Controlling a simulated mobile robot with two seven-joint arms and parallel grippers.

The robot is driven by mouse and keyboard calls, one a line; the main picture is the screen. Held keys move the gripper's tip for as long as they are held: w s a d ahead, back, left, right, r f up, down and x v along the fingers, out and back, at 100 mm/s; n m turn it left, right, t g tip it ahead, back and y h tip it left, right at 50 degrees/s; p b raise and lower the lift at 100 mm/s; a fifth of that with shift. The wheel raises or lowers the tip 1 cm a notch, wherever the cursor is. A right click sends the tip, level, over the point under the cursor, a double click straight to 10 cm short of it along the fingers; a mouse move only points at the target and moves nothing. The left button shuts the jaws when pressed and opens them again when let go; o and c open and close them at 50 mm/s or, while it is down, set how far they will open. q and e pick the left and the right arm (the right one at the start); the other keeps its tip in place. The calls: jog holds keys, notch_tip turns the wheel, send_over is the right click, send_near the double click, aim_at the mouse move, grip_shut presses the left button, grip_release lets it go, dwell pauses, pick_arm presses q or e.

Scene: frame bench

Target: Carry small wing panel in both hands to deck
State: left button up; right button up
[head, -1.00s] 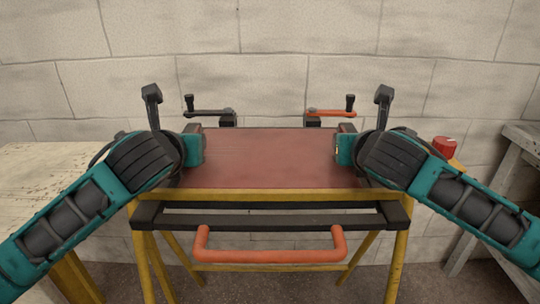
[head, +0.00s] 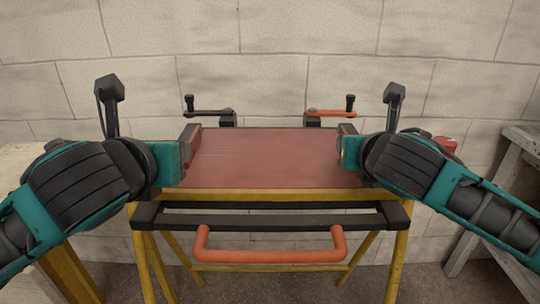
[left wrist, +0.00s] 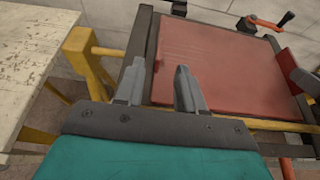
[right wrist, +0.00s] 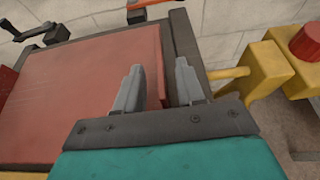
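The red wing panel (head: 265,155) lies flat on the yellow-edged deck (head: 265,196) of the bench, with a raised red end piece (head: 191,138) on its left and another (head: 346,130) on its right.
A black crank (head: 208,112) and an orange crank (head: 330,112) stand behind the panel. An orange handle bar (head: 270,255) is at the front. A pale table (left wrist: 35,65) is at the left. A red knob (right wrist: 308,42) on a yellow block and a grey trestle (head: 505,190) are at the right.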

jog(key=v, duration=0.8)
jog(key=shift+s+r, duration=0.15)
jog(key=shift+s, duration=0.15)
